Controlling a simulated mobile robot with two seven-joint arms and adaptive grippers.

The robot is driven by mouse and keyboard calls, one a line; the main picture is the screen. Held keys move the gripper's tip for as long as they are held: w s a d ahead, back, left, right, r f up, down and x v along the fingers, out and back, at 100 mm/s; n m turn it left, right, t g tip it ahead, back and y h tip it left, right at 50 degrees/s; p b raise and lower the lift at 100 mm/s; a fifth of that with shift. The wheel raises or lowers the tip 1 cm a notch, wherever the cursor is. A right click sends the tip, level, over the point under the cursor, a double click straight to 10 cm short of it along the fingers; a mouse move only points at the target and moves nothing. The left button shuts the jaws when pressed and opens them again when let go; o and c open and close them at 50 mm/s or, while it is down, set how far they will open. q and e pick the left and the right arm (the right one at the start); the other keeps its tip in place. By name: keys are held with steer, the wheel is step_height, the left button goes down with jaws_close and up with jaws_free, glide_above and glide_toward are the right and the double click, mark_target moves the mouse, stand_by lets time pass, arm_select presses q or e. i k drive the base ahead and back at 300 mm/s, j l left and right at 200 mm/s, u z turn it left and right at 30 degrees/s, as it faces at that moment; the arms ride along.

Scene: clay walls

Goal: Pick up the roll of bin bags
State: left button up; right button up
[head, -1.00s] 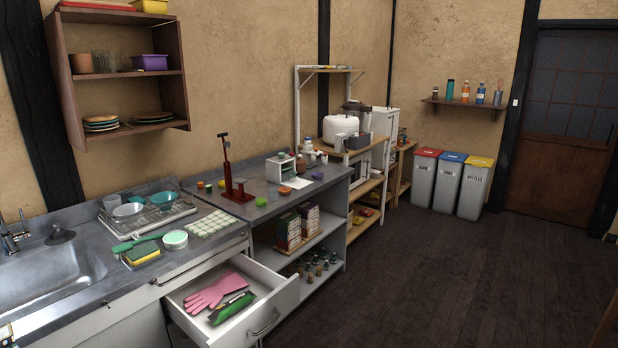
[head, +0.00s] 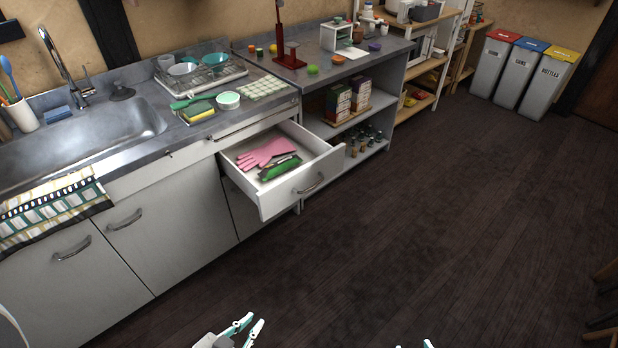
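A green roll (head: 280,168), which looks like the roll of bin bags, lies in the open drawer (head: 305,192) below the counter. It lies near the drawer's front, beside pink rubber gloves (head: 264,152). A thin dark item lies along it; I cannot tell what it is. My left gripper (head: 257,320) is at the bottom edge, open and empty, well below and apart from the drawer. Only the fingertips of my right gripper (head: 414,346) show at the bottom edge, apart from each other; the rest is cut off.
The drawer sticks out from the counter over the floor. White cabinets (head: 176,228) with handles stand to its left, an open shelf unit (head: 372,112) to its right. The dark floor (head: 400,230) in front is clear. Three bins (head: 518,75) stand at the back right.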

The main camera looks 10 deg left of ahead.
mark_target(270, 171)
steer(key=u, duration=0.4)
steer(key=i+l+u, duration=0.2)
steer(key=l+u, duration=0.25)
steer(key=i+l+u, duration=0.15)
steer(key=u, duration=0.35)
steer(key=i+l+u, duration=0.1)
steer(key=l+u, duration=0.25)
steer(key=l, duration=0.7)
steer(key=l+u, duration=0.1)
steer(key=l, duration=0.85)
